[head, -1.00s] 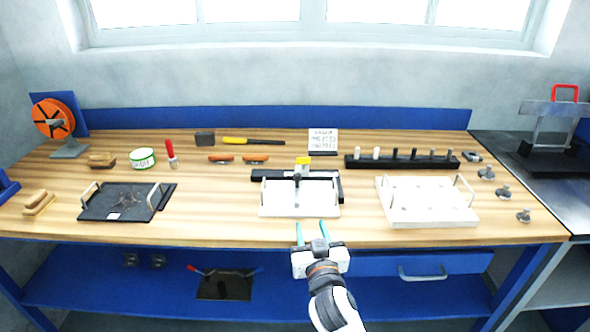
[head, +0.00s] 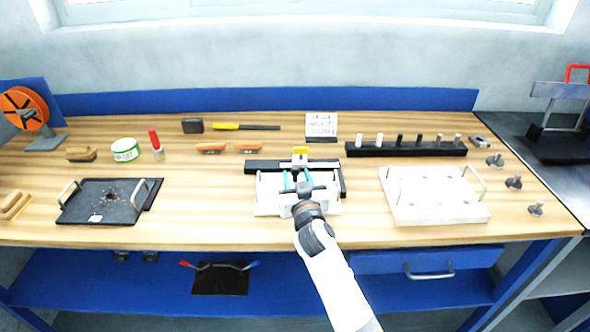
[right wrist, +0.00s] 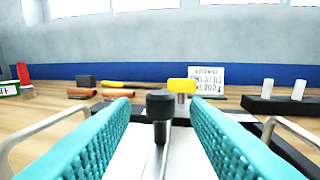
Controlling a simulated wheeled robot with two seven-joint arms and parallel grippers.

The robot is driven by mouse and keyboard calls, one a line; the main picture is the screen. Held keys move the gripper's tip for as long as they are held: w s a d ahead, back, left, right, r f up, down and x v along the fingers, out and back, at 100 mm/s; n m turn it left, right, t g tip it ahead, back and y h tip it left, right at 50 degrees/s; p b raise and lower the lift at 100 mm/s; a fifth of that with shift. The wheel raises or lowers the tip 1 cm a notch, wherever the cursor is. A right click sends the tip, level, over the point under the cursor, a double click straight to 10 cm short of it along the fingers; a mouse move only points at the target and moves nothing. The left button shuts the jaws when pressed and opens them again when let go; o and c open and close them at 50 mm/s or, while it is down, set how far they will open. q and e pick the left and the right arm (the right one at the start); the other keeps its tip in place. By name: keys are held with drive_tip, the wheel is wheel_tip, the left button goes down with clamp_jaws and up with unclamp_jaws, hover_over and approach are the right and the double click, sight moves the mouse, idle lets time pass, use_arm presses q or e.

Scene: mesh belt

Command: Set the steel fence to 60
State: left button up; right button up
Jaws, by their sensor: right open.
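The fence device (head: 268,207) is a white plate with a black rail (head: 262,166) along its back and wire handles at its sides, at the middle of the bench. A steel slide with a yellow block (head: 301,150) sits on the rail. My right gripper (head: 297,178) reaches over the plate with its teal fingers open. In the right wrist view, a black round knob (right wrist: 160,103) on a steel stem stands between and beyond the fingers, apart from both. The yellow block (right wrist: 181,86) shows behind it. No scale marks are readable. My left gripper is not in view.
A white plate with handles (head: 440,212) lies to the right and a black tray (head: 85,208) to the left. A black peg rack (head: 405,150), a white sign (head: 321,125) and several tools stand behind. Bare wood separates the plates.

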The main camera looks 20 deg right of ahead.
sight(296, 174)
drive_tip(key=shift+w+d, duration=0.15)
drive_tip(key=shift+w, duration=0.65)
drive_tip(key=shift+w+d, duration=0.1)
drive_tip(key=shift+w, duration=0.65)
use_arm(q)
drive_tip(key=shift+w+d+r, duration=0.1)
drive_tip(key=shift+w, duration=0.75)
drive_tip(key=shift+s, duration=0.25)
use_arm(e)
clamp_jaws()
